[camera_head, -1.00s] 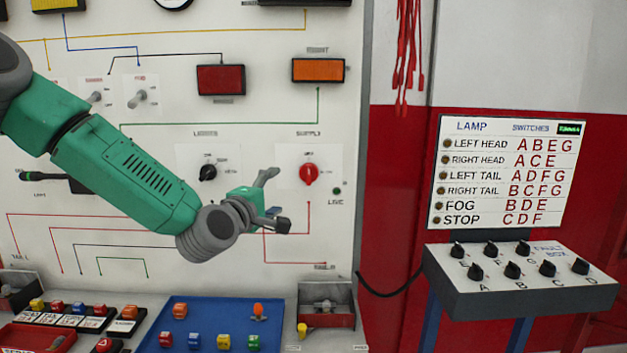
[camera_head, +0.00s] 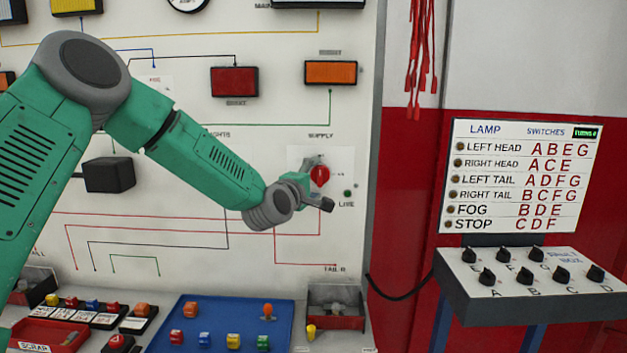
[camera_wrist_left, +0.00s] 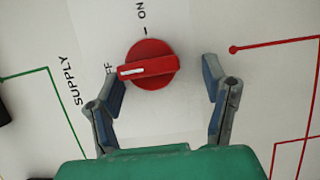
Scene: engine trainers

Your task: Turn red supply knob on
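The red supply knob (camera_head: 320,176) is on the white panel, under the SUPPLY label. In the left wrist view the knob (camera_wrist_left: 148,66) is a round red dial with a raised bar. The white mark on its bar points left, to the partly hidden OFF label, and ON is printed above it. My left gripper (camera_head: 322,183) is in front of the panel at the knob. In the left wrist view the fingers (camera_wrist_left: 162,90) are spread apart, one on each side of the knob, with gaps to it. My right gripper is not in view.
A green LIVE lamp (camera_head: 347,193) is just right of the knob. Below are a blue tray (camera_head: 222,319) with coloured pieces and a grey and red bin (camera_head: 336,318). A fault box (camera_head: 520,290) with several black knobs stands at the right.

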